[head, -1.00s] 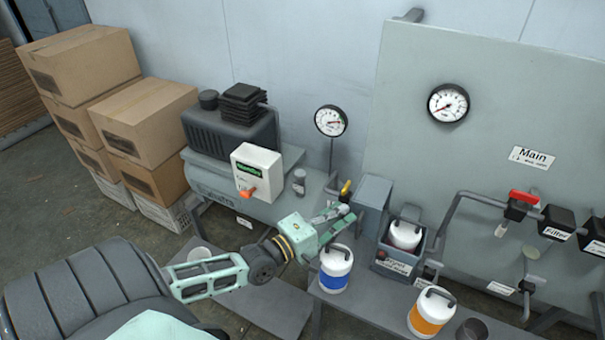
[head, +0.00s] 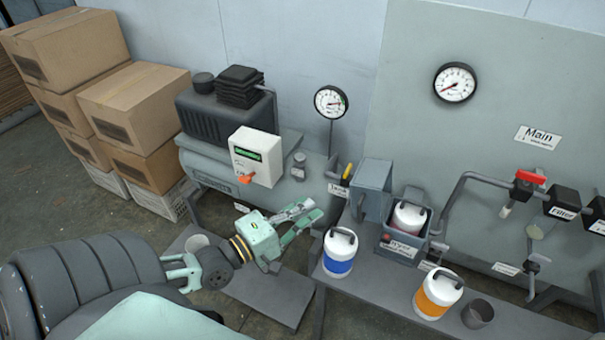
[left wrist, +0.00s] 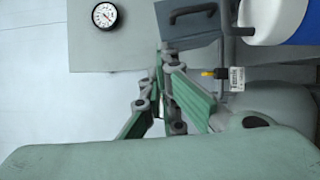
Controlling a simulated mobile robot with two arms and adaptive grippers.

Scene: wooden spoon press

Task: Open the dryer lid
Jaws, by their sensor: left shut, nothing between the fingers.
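The dryer (head: 386,247) is a small grey open-topped box with a red button on the bench. A white canister with a dark handle (head: 409,216) sits inside it. A grey panel, seemingly the dryer lid (head: 374,186), stands raised at its left side. In the left wrist view, the panel (left wrist: 203,27) with a dark handle (left wrist: 193,11) is at the top, beyond the fingers. My left gripper (head: 312,211) is shut and empty, left of the panel and apart from it; it also shows in the left wrist view (left wrist: 162,62). My right gripper is not in view.
A blue-banded canister (head: 339,254) stands on the bench close right of my left gripper. An orange-banded canister (head: 436,296) and a dark cup (head: 478,314) stand further right. A compressor tank (head: 215,170) with a white control box (head: 256,156) is behind the gripper.

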